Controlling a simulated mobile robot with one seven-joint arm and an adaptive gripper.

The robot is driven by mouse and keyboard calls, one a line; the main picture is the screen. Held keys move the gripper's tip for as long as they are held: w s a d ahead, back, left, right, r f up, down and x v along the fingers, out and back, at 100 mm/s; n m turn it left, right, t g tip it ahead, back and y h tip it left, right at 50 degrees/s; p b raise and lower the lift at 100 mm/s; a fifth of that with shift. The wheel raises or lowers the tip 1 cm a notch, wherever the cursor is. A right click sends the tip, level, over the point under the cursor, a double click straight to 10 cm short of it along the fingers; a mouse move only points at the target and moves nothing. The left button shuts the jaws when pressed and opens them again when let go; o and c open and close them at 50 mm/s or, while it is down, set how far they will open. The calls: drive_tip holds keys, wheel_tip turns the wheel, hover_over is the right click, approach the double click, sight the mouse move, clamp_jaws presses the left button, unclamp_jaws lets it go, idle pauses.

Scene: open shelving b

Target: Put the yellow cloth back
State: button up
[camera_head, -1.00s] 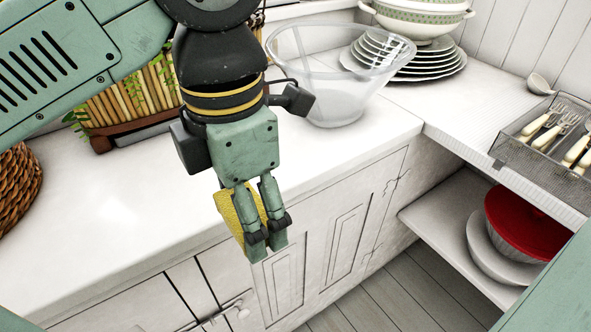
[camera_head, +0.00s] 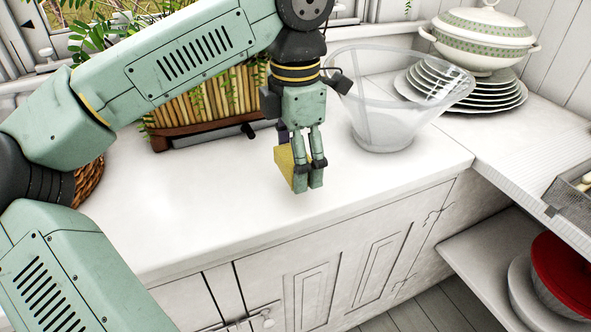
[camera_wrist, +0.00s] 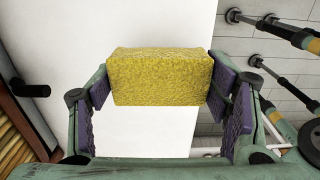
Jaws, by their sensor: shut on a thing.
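The yellow cloth (camera_head: 286,166) looks like a thick, folded, sponge-like block. My gripper (camera_head: 309,185) is shut on it and holds it over the front part of the white countertop (camera_head: 200,215). In the wrist view the cloth (camera_wrist: 160,77) sits between the two purple finger pads of my gripper (camera_wrist: 160,92), with the pads at its left and right ends. In the head view my fingers hide part of the cloth. I cannot tell how high it is above the counter.
A clear glass bowl (camera_head: 385,125) stands close to the right of my gripper. Stacked plates (camera_head: 505,100) and a tureen (camera_head: 487,38) stand behind it. A planter (camera_head: 215,105) is at the back, a wicker basket (camera_head: 90,182) at left. The counter's front left is clear.

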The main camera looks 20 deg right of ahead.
drive_tip(key=shift+w+d+f, duration=0.1)
drive_tip(key=shift+w+f, duration=0.05)
drive_tip(key=shift+f, duration=0.75)
drive_tip(key=shift+w+d+f, duration=0.1)
drive_tip(key=shift+f, duration=0.75)
drive_tip(key=shift+a, duration=0.1)
drive_tip(key=shift+f, duration=0.2)
drive_tip(key=o, duration=1.1)
wheel_tip(320, 180, up, 12)
drive_tip(key=shift+r+p, duration=0.2)
drive_tip(key=shift+p, duration=0.15)
